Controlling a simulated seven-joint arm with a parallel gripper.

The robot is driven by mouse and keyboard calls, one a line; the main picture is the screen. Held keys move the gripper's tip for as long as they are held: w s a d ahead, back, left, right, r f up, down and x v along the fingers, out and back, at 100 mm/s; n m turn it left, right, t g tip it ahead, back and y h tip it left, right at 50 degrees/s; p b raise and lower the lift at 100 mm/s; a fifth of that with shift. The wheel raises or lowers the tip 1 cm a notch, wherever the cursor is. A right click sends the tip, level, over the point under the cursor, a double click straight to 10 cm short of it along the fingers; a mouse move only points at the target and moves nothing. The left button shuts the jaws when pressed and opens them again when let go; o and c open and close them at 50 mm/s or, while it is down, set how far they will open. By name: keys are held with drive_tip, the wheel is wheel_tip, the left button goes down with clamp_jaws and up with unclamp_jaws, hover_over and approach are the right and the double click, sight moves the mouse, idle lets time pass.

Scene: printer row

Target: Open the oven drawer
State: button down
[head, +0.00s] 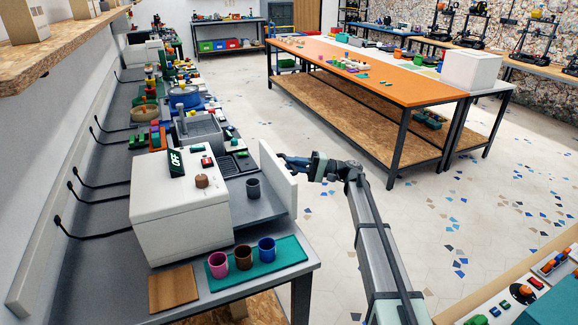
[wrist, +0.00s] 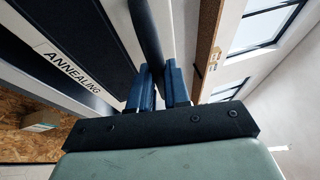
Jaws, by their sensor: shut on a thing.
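The oven (head: 180,215) is a white box on the grey bench, with a display reading OFF and a brown knob on top. Its drawer (head: 268,207) stands pulled out to the right, with a dark grey cup (head: 253,188) in it. The drawer's white front panel (head: 277,172) faces my gripper (head: 286,160). In the wrist view, my gripper (wrist: 162,82) is shut on a dark bar handle (wrist: 148,35), beside a panel marked ANNEALING (wrist: 72,65). The handle is hidden in the head view.
A teal mat (head: 290,250) with pink, brown and blue cups lies in front of the oven, next to a wooden board (head: 173,290). A sink-like grey box (head: 200,130) stands behind. An orange-topped table (head: 400,88) is across the aisle; the floor between is clear.

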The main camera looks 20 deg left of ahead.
drive_tip(key=c, duration=1.1)
unclamp_jaws()
drive_tip(key=shift+d, duration=0.1)
drive_tip(key=v, duration=1.3)
drive_tip(key=shift+w+d, duration=0.2)
drive_tip(key=shift+d, duration=0.1)
